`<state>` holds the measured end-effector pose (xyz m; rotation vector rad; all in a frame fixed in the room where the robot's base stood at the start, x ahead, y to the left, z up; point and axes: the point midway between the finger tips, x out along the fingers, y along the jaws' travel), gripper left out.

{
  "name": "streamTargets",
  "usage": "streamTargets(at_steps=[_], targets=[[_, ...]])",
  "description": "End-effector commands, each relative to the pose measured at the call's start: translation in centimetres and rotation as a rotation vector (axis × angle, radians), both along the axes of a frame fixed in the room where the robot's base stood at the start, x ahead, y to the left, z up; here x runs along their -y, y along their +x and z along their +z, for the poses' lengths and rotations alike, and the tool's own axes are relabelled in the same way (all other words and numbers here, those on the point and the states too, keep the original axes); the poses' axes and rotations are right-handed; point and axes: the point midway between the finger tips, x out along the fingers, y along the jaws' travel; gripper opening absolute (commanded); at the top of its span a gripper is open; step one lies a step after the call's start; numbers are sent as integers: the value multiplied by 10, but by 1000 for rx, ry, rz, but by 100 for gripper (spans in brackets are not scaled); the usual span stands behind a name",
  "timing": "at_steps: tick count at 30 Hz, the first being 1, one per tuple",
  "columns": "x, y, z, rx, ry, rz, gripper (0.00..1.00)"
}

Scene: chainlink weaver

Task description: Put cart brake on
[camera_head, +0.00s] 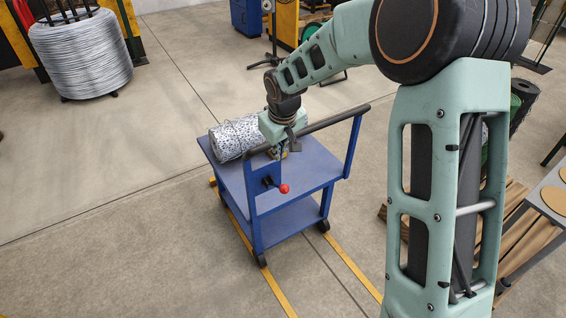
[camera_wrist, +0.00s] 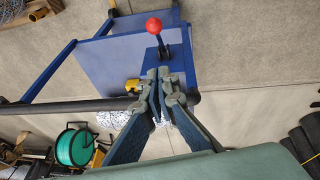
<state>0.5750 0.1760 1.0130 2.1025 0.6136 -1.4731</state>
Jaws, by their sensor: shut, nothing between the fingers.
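The blue cart (camera_head: 305,168) stands on the concrete floor in the head view, with a dark push handle along its near upper side. The brake lever with a red knob (camera_head: 284,188) sticks out from a blue plate on the cart's near side. In the wrist view the red knob (camera_wrist: 154,25) is at the top centre, on a short dark lever above the blue plate (camera_wrist: 177,62). My gripper (camera_wrist: 161,74) is shut and empty, close to the handle bar (camera_wrist: 60,107) and apart from the red knob. In the head view my gripper's fingertips are partly hidden behind the handle.
A roll of wire mesh (camera_head: 234,138) lies on the cart top, with a small yellow object (camera_wrist: 132,86) nearby. A large wire coil (camera_head: 82,55) stands at the upper left. Wooden pallets (camera_head: 515,215) lie at the right. Floor left of the cart is clear.

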Motion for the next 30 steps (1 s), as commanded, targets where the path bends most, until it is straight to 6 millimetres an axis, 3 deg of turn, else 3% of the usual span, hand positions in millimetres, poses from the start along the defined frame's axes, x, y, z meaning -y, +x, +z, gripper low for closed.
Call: streamTargets(at_steps=[18, 24, 30], targets=[[-5, 27, -96, -7, -2, -4, 0], [5, 19, -118, -3, 0, -4, 0], [8, 17, -125, -2, 1, -4, 0]])
